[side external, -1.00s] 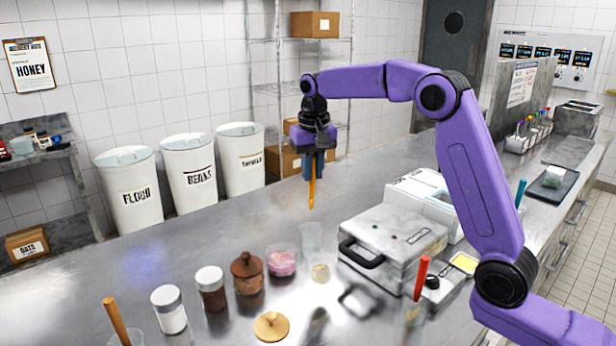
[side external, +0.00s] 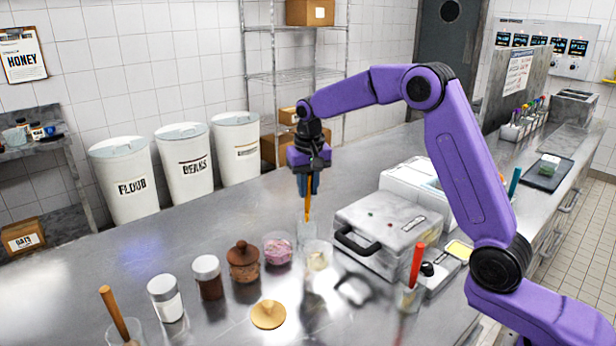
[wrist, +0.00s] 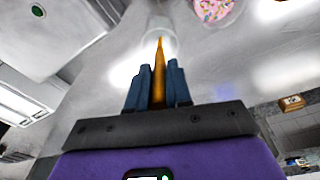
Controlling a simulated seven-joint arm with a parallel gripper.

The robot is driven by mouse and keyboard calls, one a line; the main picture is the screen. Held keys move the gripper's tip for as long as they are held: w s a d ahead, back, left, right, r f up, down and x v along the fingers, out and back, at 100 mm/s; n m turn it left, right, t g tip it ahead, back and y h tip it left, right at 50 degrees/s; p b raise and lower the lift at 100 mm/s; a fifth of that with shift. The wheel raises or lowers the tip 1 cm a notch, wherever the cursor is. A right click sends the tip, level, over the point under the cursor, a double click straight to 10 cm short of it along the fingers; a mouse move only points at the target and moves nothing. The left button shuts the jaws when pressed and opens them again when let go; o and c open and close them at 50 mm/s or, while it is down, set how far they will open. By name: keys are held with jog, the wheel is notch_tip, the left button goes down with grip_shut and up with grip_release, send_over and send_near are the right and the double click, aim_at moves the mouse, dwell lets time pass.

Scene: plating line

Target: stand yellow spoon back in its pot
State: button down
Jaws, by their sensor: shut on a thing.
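My gripper (side external: 309,182) is shut on the yellow spoon (side external: 308,205), which hangs upright, its lower end pointing down. A clear, empty-looking pot (side external: 304,238) stands on the steel counter directly below. The spoon's lower end overlaps the pot's rim in the side view; I cannot tell whether it is inside or just above. In the wrist view the spoon (wrist: 159,70) sits between the blue fingers (wrist: 157,88), and its end points at the blurred clear pot (wrist: 160,24).
A clear cup with pale contents (side external: 318,256) stands close in front of the pot. A pink-filled bowl (side external: 277,250) and brown jar (side external: 244,265) are to the left. A grey press (side external: 385,232) is to the right. A red-handled tool (side external: 416,265) stands nearer the front.

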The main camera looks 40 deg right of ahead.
jog(key=shift+f, duration=2)
jog(key=c, duration=1)
grip_release()
jog(key=shift+o, duration=0.2)
notch_tip(320, 180, up, 17)
jog(key=s+a, duration=0.1)
jog(key=s, duration=0.1)
jog(key=shift+r, duration=0.15)
